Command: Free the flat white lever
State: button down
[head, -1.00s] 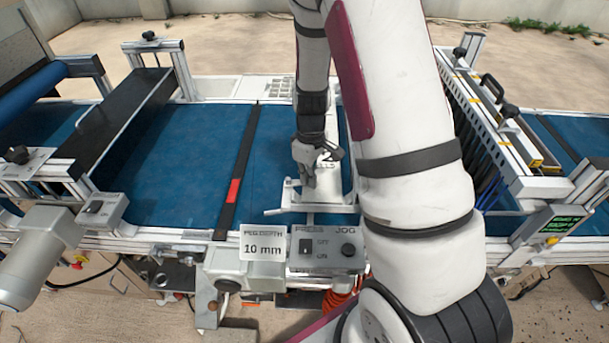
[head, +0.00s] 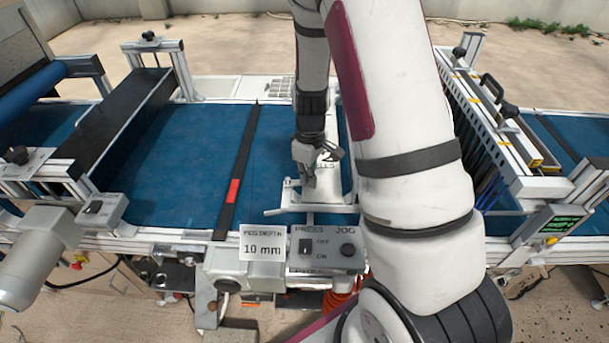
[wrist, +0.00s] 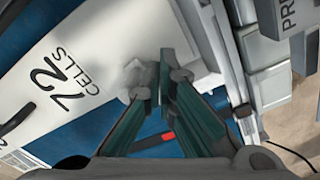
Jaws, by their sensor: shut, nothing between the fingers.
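My gripper (head: 308,176) points down over the white plate marked "72 CELLS" (wrist: 70,95), near the plate's front end. In the wrist view its two dark green fingers (wrist: 158,88) come close together at the tips, with no object seen between them. A pale, blurred white piece lies just beyond the fingertips; I cannot tell whether they touch it. In the head view a small white bracket with a thin bar (head: 276,211) sticks out left, just below my gripper. I cannot tell for sure which white part is the flat lever; my gripper and arm hide some of this area.
The blue belt (head: 165,165) is clear to the left, crossed by a black strip with a red mark (head: 236,185). The press control box (head: 326,250) and the "10 mm" sign (head: 263,244) stand in front. A black crossbar frame (head: 125,115) is at left.

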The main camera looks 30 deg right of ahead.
jog(key=shift+f+b, duration=0.35)
jog(key=shift+f, duration=0.65)
jog(key=shift+w+d, duration=0.15)
